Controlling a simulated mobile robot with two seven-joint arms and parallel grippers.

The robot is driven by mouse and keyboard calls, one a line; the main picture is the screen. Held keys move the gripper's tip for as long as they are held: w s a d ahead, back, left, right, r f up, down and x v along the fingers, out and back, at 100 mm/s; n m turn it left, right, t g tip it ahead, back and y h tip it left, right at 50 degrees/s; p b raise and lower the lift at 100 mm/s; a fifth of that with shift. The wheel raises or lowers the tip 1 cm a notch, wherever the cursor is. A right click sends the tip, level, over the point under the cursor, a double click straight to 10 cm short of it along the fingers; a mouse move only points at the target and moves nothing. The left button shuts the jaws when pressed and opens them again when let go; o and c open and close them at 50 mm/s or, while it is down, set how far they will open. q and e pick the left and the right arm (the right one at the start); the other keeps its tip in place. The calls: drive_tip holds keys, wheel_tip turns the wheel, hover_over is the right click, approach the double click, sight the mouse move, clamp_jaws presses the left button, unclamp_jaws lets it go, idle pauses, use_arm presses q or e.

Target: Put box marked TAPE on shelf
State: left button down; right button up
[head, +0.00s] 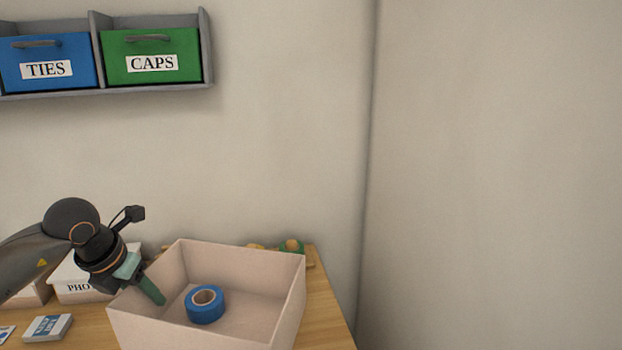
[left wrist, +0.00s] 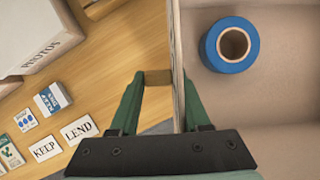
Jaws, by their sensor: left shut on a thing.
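A pale open-topped box (head: 256,258) stands at the table's right end with a blue roll of tape (head: 205,305) inside. No TAPE marking shows on the faces I see. My left gripper (head: 150,290) is at the box's left wall, one green finger inside. In the left wrist view the fingers (left wrist: 160,105) straddle that wall (left wrist: 176,60), shut on it, and the tape roll (left wrist: 231,45) lies to the right. The grey shelf (head: 207,50) hangs on the wall at upper left. My right gripper is out of view.
The shelf holds a blue TIES bin (head: 48,60) and a green CAPS bin (head: 152,55). A lidded PHOTOS box (left wrist: 40,35), a blue-and-white pack (left wrist: 52,98) and KEEP (left wrist: 46,148) and LEND (left wrist: 79,129) cards lie left. A green-and-yellow item (head: 291,247) sits behind the box.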

use_arm(q)
drive_tip(key=s+d+f+m+g+h, duration=0.1)
drive_tip(key=s+d+m, duration=0.1)
drive_tip(key=m, duration=0.3)
drive_tip(key=s+d+f+m+g+h, duration=0.1)
drive_tip(key=s+d+m+g, duration=0.1)
drive_tip(key=m, duration=0.3)
drive_tip(key=s+d+f+m+g+h+p, duration=0.1)
drive_tip(key=s+d+m+h, duration=0.1)
drive_tip(key=d+m, duration=0.1)
drive_tip(key=shift+m, duration=0.9)
drive_tip(key=s+d+m+g, duration=0.1)
drive_tip(key=m, duration=0.2)
drive_tip(key=s+m+g, duration=0.1)
drive_tip(key=m, duration=0.1)
drive_tip(key=s+d+f+m+g+y+p, duration=0.1)
drive_tip(key=s+m, duration=0.1)
drive_tip(key=m, duration=0.1)
drive_tip(key=shift+s+d+m+g, duration=0.1)
drive_tip(key=shift+d+m+g, duration=0.2)
drive_tip(key=shift+d, duration=0.05)
drive_tip(key=s+d+m+g+y, duration=0.1)
drive_tip(key=s+m+g+y, duration=0.1)
drive_tip(key=s+m, duration=0.4)
drive_tip(key=shift+d+f+m+y+p, duration=0.4)
drive_tip(key=shift+m+y, duration=0.5)
drive_tip(key=shift+m, duration=1.4)
drive_tip(key=shift+r, duration=0.1)
drive_tip(key=shift+a+r, duration=0.1)
drive_tip(key=shift+s, duration=0.1)
